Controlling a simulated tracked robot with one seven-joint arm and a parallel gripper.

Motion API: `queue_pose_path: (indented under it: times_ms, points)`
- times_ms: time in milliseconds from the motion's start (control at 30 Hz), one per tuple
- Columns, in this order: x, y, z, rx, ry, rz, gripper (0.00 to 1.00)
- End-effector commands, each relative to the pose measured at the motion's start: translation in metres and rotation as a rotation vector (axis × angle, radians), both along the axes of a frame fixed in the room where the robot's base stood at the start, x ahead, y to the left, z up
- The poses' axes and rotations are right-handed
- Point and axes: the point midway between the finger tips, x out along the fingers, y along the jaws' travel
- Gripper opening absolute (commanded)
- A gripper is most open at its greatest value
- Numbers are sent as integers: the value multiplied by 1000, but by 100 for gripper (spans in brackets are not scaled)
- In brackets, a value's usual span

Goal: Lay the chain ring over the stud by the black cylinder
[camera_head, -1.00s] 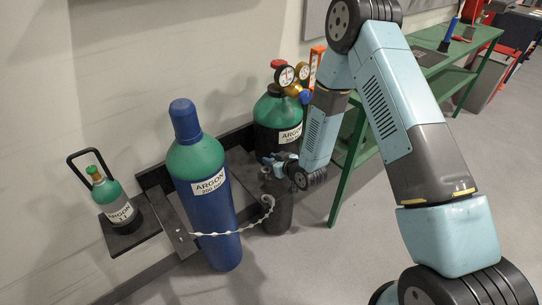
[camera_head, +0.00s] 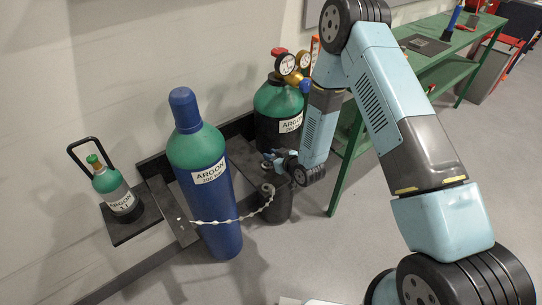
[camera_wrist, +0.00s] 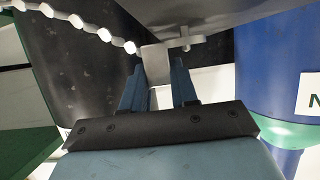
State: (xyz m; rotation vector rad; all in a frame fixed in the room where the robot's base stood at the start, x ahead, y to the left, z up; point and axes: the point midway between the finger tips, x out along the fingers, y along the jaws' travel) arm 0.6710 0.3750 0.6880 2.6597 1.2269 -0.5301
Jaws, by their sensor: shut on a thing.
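The black cylinder (camera_head: 272,136) has a green shoulder and stands right of the tall blue cylinder (camera_head: 223,205). A pale chain (camera_head: 240,218) runs from the left bracket across the blue cylinder's front, up to my gripper (camera_head: 268,161), beside the black cylinder. In the wrist view, which appears inverted, the chain (camera_wrist: 78,21) comes in from the upper left. It ends at a pale grey end piece (camera_wrist: 156,62) between the fingers of my gripper (camera_wrist: 160,68). A small grey stud-like pin (camera_wrist: 186,38) with a crossbar shows close beside it. I cannot see the ring's opening.
A dark wall bracket (camera_head: 160,205) stands left of the blue cylinder. A small green-and-grey argon bottle (camera_head: 112,188) sits on a shelf at left. Pressure gauges (camera_head: 288,64) top the black cylinder. A green bench (camera_head: 440,75) stands behind my arm. The floor in front is open.

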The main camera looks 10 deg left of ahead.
Motion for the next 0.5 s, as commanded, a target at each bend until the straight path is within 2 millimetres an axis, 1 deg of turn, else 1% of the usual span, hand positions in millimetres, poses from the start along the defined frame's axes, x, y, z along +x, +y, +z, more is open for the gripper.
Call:
queue_pose_path:
  times_ms: [500]
  points:
    - [0, 0, -8, -1, 1, 0, 0]
